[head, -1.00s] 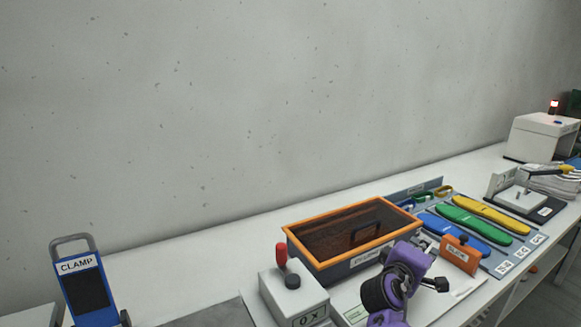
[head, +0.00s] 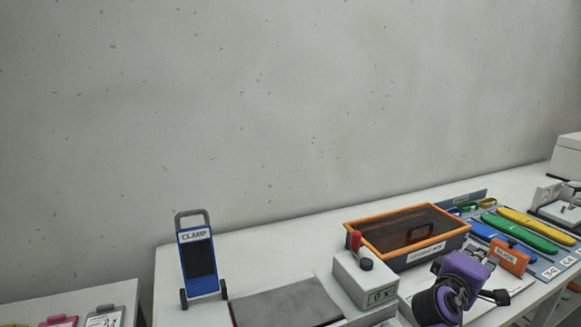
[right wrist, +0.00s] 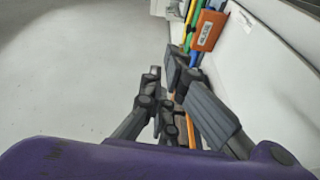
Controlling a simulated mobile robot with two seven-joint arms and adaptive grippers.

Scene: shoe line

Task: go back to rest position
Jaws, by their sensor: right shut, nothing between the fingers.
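My right gripper (head: 497,297) shows as a small dark shape at the end of my purple wrist, above the front part of the white bench (head: 270,245). In the right wrist view its dark fingers (right wrist: 165,82) reach forward with nothing held between them. The gripper is shut and empty. My left gripper is in neither view.
An orange-rimmed bin (head: 400,268) and a grey box with a red lever (head: 365,285) stand near my right arm. An orange block (head: 509,258) and blue, green and yellow shoe-shaped pieces (head: 525,232) lie to the right. A blue clamp stand (head: 200,265) is at left.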

